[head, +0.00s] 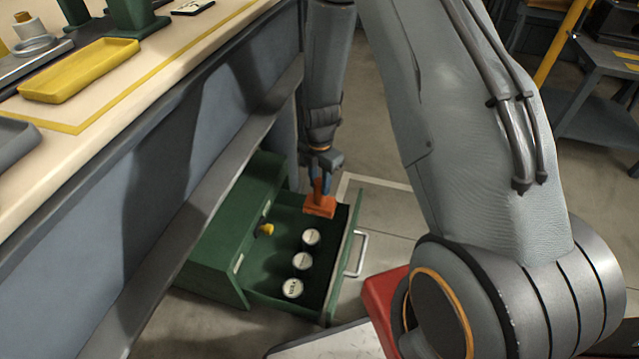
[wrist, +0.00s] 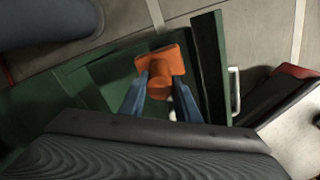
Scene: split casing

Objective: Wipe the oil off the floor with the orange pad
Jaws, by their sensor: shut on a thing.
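My gripper (head: 319,178) points down over the far end of an open green drawer (head: 348,243). It is shut on the orange pad (head: 320,207), which has a flat block below and an upright grip between the blue fingers. In the wrist view the orange pad (wrist: 158,65) shows between the two fingers of my gripper (wrist: 160,88). The pad is over or in the drawer; I cannot tell whether it touches the drawer floor. I make out no oil on the visible floor (head: 385,212).
Several round white-topped items, one of them (head: 302,261), and a yellow piece (head: 265,229) are in the drawer. The drawer has a pale handle (head: 357,254). A workbench (head: 130,100) with a yellow tray (head: 78,70) is at left. A grey cart (head: 600,100) stands at the upper right.

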